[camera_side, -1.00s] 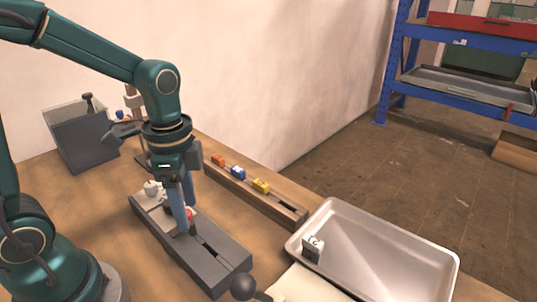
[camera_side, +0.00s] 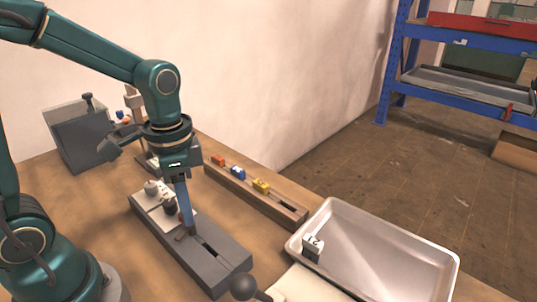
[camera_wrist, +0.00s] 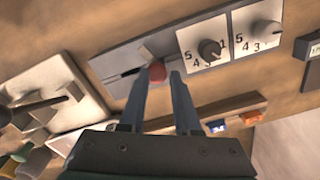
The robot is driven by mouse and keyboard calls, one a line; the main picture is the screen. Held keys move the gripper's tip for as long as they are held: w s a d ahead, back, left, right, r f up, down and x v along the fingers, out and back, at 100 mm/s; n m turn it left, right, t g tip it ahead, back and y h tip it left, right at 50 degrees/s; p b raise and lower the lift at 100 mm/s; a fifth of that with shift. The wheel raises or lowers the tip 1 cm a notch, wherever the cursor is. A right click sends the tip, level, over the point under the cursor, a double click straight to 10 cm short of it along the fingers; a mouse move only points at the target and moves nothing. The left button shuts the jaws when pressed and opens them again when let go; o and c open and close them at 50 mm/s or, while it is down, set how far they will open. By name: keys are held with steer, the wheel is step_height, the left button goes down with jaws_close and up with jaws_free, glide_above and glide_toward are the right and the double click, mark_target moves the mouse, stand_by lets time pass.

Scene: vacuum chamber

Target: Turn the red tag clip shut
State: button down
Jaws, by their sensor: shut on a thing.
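The red tag clip (camera_wrist: 157,71) shows as a rounded red piece on the slotted grey block (camera_wrist: 120,62), between my fingertips in the wrist view. In the side view only a sliver of red shows beside my fingers. My gripper (camera_wrist: 157,76) is shut on the red clip, pointing down at the block; in the side view my gripper (camera_side: 186,232) stands at the near end of the dial plates, by the slot of the grey block (camera_side: 222,266). My fingers hide most of the clip, so its exact angle cannot be told.
Two dark and light knobs on numbered white plates (camera_wrist: 190,46) sit right beside the clip. A wooden rail (camera_side: 284,208) with orange, blue and yellow clips runs behind. A metal tray (camera_side: 400,245) holding a small white-faced piece (camera_side: 313,247) lies right. A dark-grey bin (camera_side: 80,140) stands back left.

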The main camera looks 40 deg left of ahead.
steer(key=n, duration=1.4)
stand_by(0.5)
steer(key=c, duration=0.6)
jaws_free()
steer(key=shift+r, duration=0.1)
steer(key=shift+r, duration=2.5)
